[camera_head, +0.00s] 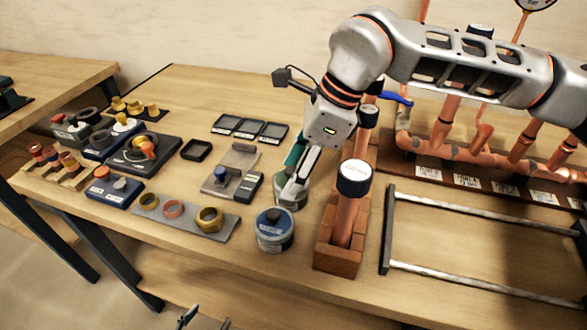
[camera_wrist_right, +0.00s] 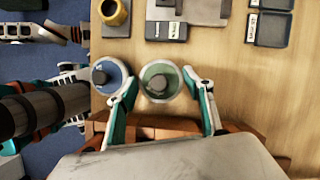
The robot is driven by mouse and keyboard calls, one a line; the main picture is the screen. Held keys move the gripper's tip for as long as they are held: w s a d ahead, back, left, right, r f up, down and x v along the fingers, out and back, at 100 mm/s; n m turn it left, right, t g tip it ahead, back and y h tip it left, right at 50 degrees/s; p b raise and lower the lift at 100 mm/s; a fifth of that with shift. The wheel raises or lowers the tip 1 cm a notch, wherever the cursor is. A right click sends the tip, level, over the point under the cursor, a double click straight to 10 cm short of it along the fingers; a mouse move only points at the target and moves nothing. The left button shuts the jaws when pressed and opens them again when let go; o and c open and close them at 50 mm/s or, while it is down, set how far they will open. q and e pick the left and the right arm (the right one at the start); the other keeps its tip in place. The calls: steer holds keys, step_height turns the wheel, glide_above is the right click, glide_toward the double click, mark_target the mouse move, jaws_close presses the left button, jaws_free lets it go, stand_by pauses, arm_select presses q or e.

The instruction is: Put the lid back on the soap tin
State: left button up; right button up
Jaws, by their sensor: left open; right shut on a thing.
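My right gripper (camera_head: 291,190) points down with its fingers on either side of a round, green-topped piece (camera_wrist_right: 160,67) that has a pale rim and a dark knob-like centre. It is shut on this piece. In the head view, a pale round wall (camera_head: 290,204) shows below the fingers; whether they grip only a lid or the whole tin is unclear. A blue-grey tin (camera_head: 274,240) with a dark knob on top stands just in front, and it shows to the left in the wrist view (camera_wrist_right: 115,84). My left gripper (camera_head: 205,320) is open at the bottom edge, mostly cut off.
A brick-edged stand (camera_head: 335,264) with a copper post and white-capped top (camera_head: 355,178) stands close right. A metal frame (camera_head: 455,279) lies right. Some bare wood shows at the front edge.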

arm_select(q)
steer(key=shift+s+f, duration=0.15)
steer(key=shift+s, duration=0.05)
arm_select(e)
steer(key=o, duration=1)
arm_select(q)
steer(key=shift+s+f, duration=0.15)
steer(key=shift+s, duration=0.15)
arm_select(e)
steer(key=o, duration=0.4)
arm_select(q)
steer(key=shift+w, duration=0.25)
arm_select(e)
steer(key=shift+o, duration=0.2)
arm_select(q)
steer(key=shift+w+r, duration=0.2)
steer(key=shift+r, duration=0.05)
